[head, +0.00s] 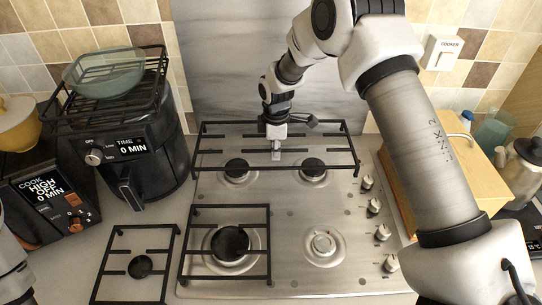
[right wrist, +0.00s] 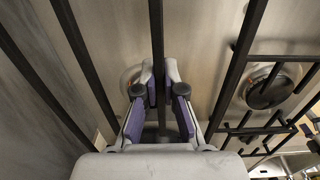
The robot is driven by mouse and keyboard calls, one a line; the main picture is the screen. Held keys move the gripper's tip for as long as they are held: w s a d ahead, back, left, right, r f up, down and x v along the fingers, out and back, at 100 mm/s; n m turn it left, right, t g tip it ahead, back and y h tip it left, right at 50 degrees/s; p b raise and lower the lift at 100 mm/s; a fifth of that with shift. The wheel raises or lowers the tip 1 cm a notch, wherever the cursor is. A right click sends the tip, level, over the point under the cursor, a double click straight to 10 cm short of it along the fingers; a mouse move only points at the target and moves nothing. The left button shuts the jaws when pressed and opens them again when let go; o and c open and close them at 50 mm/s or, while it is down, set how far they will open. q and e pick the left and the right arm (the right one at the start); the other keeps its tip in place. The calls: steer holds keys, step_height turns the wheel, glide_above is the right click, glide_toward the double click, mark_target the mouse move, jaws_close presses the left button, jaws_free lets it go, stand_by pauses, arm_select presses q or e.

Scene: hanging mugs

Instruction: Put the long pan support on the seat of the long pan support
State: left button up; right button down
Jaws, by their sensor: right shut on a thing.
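The long pan support (head: 225,122), a dark rectangular grate with crossbars, spans the back of the steel hob (head: 345,215), above the two back burners. Whether it rests on the seat there or hovers slightly above cannot be told. My right gripper (head: 277,150) reaches down from above at the grate's middle. In the right wrist view my right gripper (right wrist: 160,95) is shut on one dark bar of the long pan support (right wrist: 157,30), which runs between its fingers. My left gripper is out of view.
A shorter pan support (head: 270,245) sits around the front left burner; another (head: 105,265) lies left on the counter. The front right burner (head: 323,245) is bare. Knobs (head: 382,233) line the hob's right side. An air fryer (head: 130,150) stands left, a wooden box (head: 430,175) right.

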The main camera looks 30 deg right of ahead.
steer(key=shift+s+d+r, duration=0.15)
steer(key=shift+f+b, duration=1.7)
steer(key=shift+f, duration=2.3)
steer(key=shift+f, duration=0.2)
steer(key=c, duration=0.9)
jaws_free()
